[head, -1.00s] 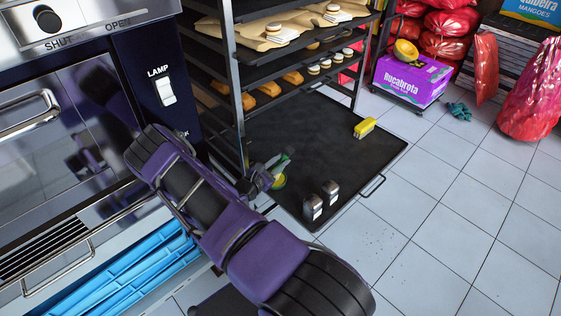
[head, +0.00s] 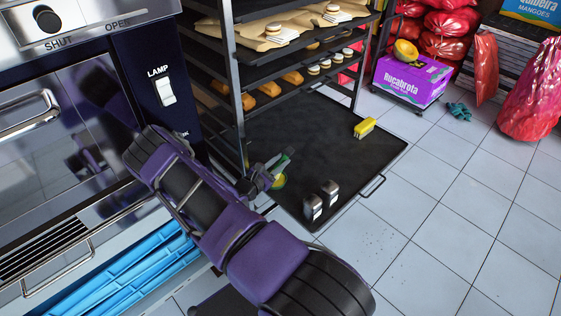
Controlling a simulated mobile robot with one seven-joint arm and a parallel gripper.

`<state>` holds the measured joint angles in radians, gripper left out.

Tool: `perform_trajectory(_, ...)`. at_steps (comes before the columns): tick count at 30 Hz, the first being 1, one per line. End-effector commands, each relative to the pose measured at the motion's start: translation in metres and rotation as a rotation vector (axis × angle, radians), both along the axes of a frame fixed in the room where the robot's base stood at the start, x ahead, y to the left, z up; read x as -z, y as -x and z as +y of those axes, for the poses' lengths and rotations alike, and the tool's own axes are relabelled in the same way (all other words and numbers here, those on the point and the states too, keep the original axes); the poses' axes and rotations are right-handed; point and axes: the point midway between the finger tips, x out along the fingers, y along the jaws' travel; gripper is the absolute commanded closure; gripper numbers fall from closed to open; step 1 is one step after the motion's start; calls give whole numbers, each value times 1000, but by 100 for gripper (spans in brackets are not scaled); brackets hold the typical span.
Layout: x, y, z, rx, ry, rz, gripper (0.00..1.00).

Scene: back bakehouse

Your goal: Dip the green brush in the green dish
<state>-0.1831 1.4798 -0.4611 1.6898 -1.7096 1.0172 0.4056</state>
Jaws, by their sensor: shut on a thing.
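A yellow-green round patch, seemingly the green dish (head: 280,181), lies on the tray just below the gripper in the picture. My gripper hides part of the dish. The brush appears above and apart from it in the picture; its lower end is hard to make out.
Two dark-and-silver items (head: 321,199) stand near the tray's front edge. A yellow block (head: 364,128) lies toward the tray's right. The metal rack (head: 238,90) rises behind, and the oven (head: 90,130) is at left. Tiled floor is open at right.

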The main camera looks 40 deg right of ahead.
Motion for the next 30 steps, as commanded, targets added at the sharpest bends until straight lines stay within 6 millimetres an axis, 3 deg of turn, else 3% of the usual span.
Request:
perform_trajectory(24,-67,0,0,0,2,-2,100)
perform_trajectory(30,-69,0,0,0,2,-1,100)
